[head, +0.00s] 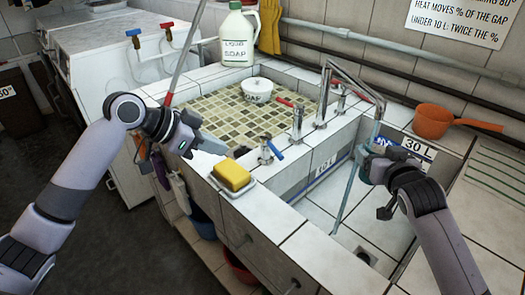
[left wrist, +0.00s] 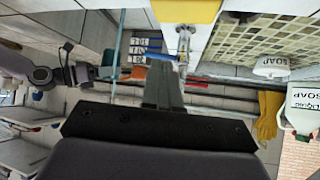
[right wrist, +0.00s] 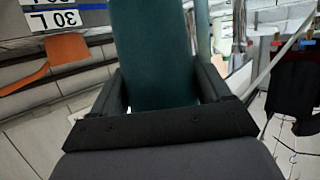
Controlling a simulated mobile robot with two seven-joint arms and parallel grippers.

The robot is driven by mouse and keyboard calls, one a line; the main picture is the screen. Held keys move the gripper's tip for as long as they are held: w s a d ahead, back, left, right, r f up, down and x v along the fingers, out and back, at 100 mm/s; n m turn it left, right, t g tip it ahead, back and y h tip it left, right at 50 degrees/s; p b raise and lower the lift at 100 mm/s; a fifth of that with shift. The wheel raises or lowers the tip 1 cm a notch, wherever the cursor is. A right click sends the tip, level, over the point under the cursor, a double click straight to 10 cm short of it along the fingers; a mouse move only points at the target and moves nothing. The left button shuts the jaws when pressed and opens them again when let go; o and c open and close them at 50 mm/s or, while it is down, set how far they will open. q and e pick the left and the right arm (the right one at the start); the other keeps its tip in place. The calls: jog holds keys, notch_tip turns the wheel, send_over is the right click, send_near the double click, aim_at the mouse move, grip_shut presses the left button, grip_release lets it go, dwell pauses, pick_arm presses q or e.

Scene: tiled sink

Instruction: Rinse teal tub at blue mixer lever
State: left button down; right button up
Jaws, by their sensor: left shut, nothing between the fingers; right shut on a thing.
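The teal tub (head: 362,160) is gripped by my right gripper (head: 375,168) below the spout (head: 378,103), over the right basin. In the right wrist view the teal surface (right wrist: 152,50) fills the space between the fingers; the tub's inside is hidden. A thin pale grey-blue streak runs down from the spout past the tub to the basin; it looks like water. The blue mixer lever (head: 274,149) is on the tap post at the basin's near left rim. My left gripper (head: 197,140) is shut and empty, left of the lever and apart from it. The left wrist view shows the blue lever (left wrist: 163,57) beyond the fingertips.
A yellow sponge (head: 231,174) lies on a white dish between my left gripper and the basin. A red lever (head: 285,102), white soap bowl (head: 257,89) and soap jug (head: 238,38) are further back. An orange dipper (head: 433,121) rests on the right ledge.

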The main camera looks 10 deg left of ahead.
aim_at(276, 153)
pick_arm(q)
jog(key=x, duration=0.9)
jog(key=shift+w+d+f, duration=0.15)
jog(key=shift+d, duration=0.1)
pick_arm(e)
jog(key=shift+r, duration=0.1)
pick_arm(q)
jog(key=shift+w+d, duration=0.9)
jog(key=shift+d, duration=0.15)
jog(key=shift+w+d+r, duration=0.3)
jog(key=shift+w+d, duration=0.1)
jog(key=shift+d, duration=0.1)
jog(key=shift+d+n+t+y, duration=0.3)
jog(key=shift+d+n, duration=0.15)
jog(key=shift+n, duration=0.05)
jog(key=shift+w+d, duration=0.3)
jog(key=shift+d, duration=0.4)
jog(key=shift+a, duration=0.1)
